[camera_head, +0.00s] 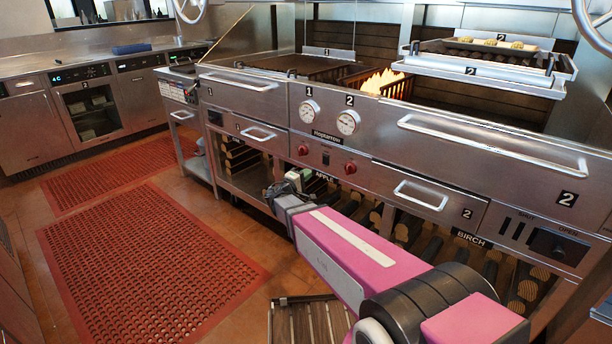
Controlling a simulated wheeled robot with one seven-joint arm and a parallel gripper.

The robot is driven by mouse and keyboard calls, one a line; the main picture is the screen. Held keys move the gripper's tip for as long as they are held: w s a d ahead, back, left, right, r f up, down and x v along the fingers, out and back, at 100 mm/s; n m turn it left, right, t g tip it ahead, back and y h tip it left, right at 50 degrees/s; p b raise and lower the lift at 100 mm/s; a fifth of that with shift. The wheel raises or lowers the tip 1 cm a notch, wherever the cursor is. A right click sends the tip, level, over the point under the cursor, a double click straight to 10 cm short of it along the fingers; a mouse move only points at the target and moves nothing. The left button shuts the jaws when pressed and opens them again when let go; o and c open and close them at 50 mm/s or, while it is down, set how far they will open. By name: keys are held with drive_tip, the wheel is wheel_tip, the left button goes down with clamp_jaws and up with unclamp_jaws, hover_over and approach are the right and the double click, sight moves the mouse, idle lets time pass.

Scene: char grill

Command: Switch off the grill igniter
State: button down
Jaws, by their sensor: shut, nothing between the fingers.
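The steel grill (255,105) stands across the middle and right, with flames (381,80) burning in its opening. Its front panel carries two red knobs, a left one (303,150) and a right one (350,168). Between them is a small dark switch (326,159), which looks like the igniter; its position is too small to tell. My gripper (294,178) is below and a little left of this switch, near the APPLE label. It is small and partly hidden by my pink arm, and it looks shut and empty. I see no contact with the switch.
Two round gauges (309,111) sit above the knobs. Drawer handles (420,195) stick out from the front. Cut logs (400,232) fill the shelf below. Red floor mats (150,262) lie on open floor at left. A slatted wooden item (308,322) is at the bottom.

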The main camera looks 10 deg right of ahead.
sight(326, 158)
drive_tip(key=x, duration=1)
drive_tip(key=shift+w+d, duration=0.3)
drive_tip(key=shift+w+d+r, duration=0.1)
drive_tip(key=shift+w+d, duration=0.05)
drive_tip(key=shift+w, duration=0.05)
drive_tip(key=shift+s+a+r, duration=0.1)
drive_tip(key=shift+s+a, duration=0.3)
drive_tip(key=s+a+r, duration=0.1)
drive_tip(key=s+a, duration=0.8)
drive_tip(key=shift+s+r, duration=0.15)
drive_tip(key=shift+r, duration=0.15)
